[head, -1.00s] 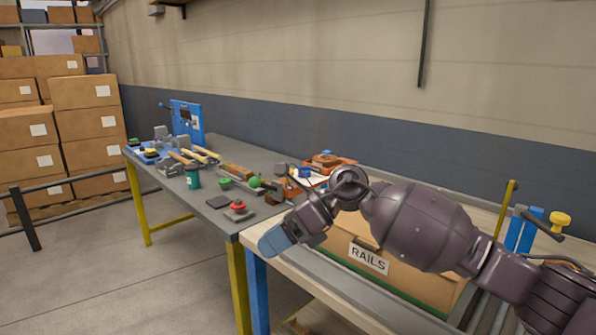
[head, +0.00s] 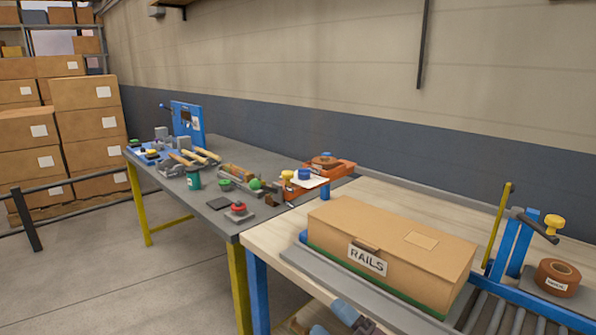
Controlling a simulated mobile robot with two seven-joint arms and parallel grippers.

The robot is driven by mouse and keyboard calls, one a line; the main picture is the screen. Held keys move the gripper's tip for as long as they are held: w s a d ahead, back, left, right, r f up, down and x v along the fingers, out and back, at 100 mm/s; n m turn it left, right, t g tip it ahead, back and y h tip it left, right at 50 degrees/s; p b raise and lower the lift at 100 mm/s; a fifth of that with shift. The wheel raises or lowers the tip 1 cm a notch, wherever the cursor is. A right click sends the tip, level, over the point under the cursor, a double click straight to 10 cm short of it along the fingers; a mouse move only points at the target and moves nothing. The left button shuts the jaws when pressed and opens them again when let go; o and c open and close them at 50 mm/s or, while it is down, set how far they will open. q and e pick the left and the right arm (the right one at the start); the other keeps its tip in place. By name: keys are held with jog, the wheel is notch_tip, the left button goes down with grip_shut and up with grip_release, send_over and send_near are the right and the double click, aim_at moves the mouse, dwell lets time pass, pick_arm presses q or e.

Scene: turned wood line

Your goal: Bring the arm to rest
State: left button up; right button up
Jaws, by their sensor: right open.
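The rest of the right arm is out of the picture. My left gripper is not in view.
A grey table (head: 270,163) at the left holds tools, a green cup (head: 193,180) and a red knob on a plate (head: 239,210). An orange tray (head: 335,172) sits near where the tables meet. Blue posts, rollers and a tape roll (head: 558,277) stand at right. Floor at left is open.

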jog(key=s+d+f+m+t+h, duration=0.2)
jog(key=s+d+f+m+h, duration=0.6)
jog(key=d+f+m+h, duration=0.5)
jog(key=s+d+f+m+g+h, duration=0.2)
jog(key=s+d+f+m, duration=0.2)
jog(key=s, duration=0.4)
jog(key=s+d+f+m+g+h, duration=0.1)
jog(key=s+d+f+m+g, duration=0.2)
jog(key=s, duration=0.5)
notch_tip(320, 180, down, 2)
jog(key=shift+s+d+f+m+g+h+p, duration=0.15)
jog(key=shift+d+m+g+h+p, duration=0.35)
jog(key=shift+m, duration=0.7)
